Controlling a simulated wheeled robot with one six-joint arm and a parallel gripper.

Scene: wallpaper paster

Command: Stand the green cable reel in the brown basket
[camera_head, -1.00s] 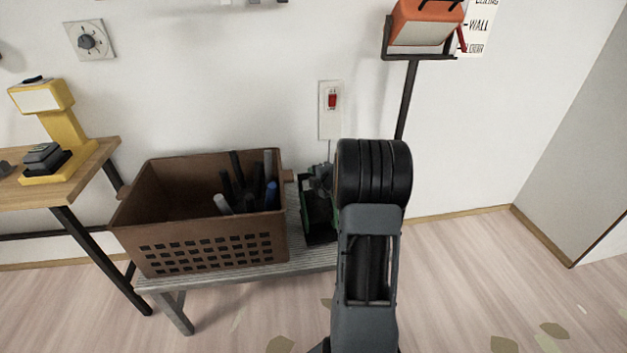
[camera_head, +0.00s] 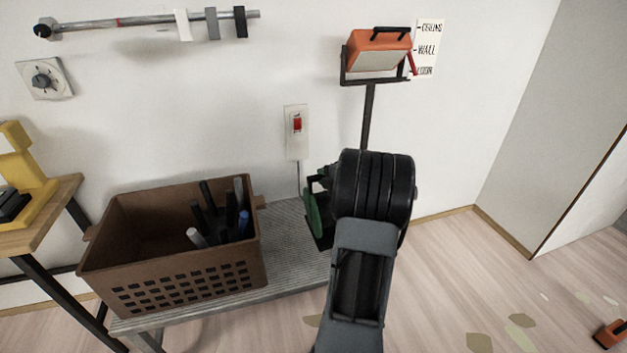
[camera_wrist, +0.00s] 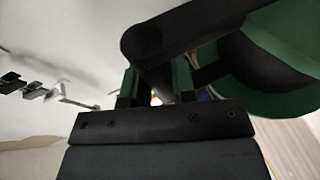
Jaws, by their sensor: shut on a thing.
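The green cable reel (camera_head: 313,213) shows as a green disc edge with a dark frame at the right end of the bench, mostly hidden behind my arm. In the wrist view the reel (camera_wrist: 285,45) is large and close, with a dark bar across it. My gripper (camera_wrist: 155,92) is shut on the reel's dark bar. In the head view my gripper is mostly hidden by my own arm. The brown basket (camera_head: 190,290) stands on the bench left of the reel. It holds several dark, grey and blue tubes at its right end; its left part looks empty.
The grey bench (camera_head: 285,240) has bare room between basket and reel. A wooden table (camera_head: 50,225) with a yellow device (camera_head: 25,175) is at the left. An orange work lamp (camera_head: 380,50) on a black pole stands behind. A red wall switch (camera_head: 297,122) is above the bench.

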